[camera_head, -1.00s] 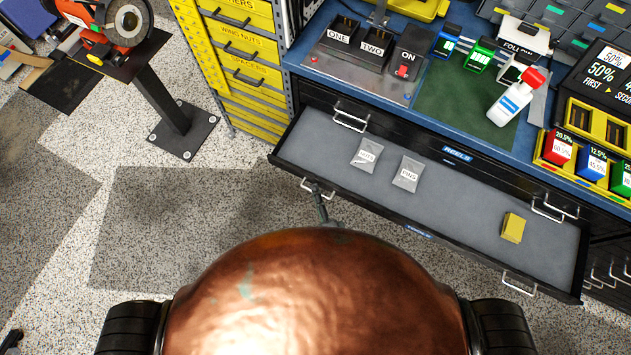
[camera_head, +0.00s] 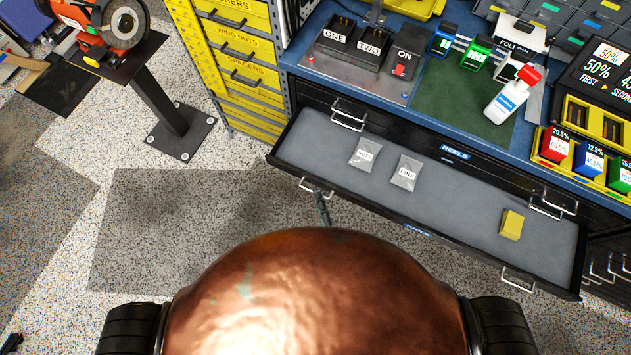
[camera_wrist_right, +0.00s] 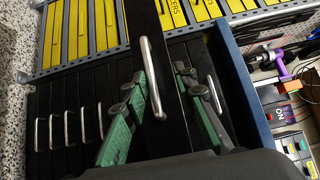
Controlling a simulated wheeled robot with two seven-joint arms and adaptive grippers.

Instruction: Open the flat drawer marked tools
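The flat drawer (camera_head: 460,225) stands pulled out below the bench in the head view. A small blue label (camera_head: 417,231) on its front seems to read TOOLS. Its front has a left handle (camera_head: 315,187) and a right handle (camera_head: 518,282). My right gripper (camera_head: 321,206) is just in front of the left handle. In the right wrist view its green fingers (camera_wrist_right: 160,75) are spread, with a silver handle (camera_wrist_right: 151,80) between them; I see no finger closed on it.
Inside the drawer lie two grey bags (camera_head: 365,154) (camera_head: 405,173) and a yellow block (camera_head: 511,224). The closed REELS drawer (camera_head: 455,153) is above. A white bottle (camera_head: 507,102) stands on the bench.

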